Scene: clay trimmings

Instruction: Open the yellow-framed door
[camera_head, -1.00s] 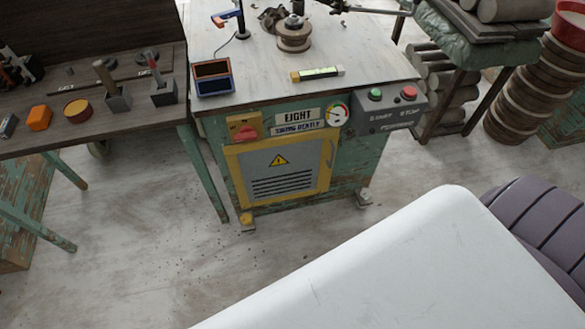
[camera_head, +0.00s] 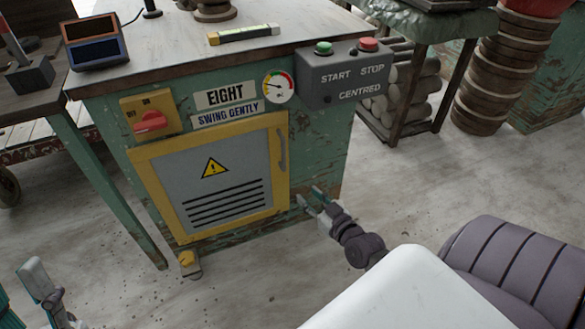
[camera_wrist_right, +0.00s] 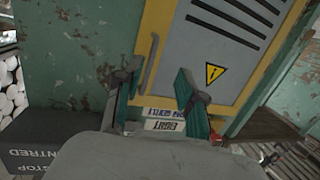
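The yellow-framed door (camera_head: 213,180) is a grey panel with a warning triangle and dark slots, shut in the front of a worn green cabinet. Its slim handle (camera_head: 283,150) stands upright near the door's right edge. My right gripper (camera_head: 312,199) is open and empty, low and to the right of the handle. In the right wrist view the picture is upside down; the handle (camera_wrist_right: 150,62) shows beyond and between the two spread teal fingers (camera_wrist_right: 156,95), not touching them. My left gripper (camera_head: 32,280) is partly in view at the lower left, away from the door; its opening is unclear.
Above the door are a red rotary switch (camera_head: 150,121), a sign reading "EIGHT", "SWING GENTLY", and a gauge (camera_head: 279,87). A start/stop box (camera_head: 345,75) juts out at the upper right.

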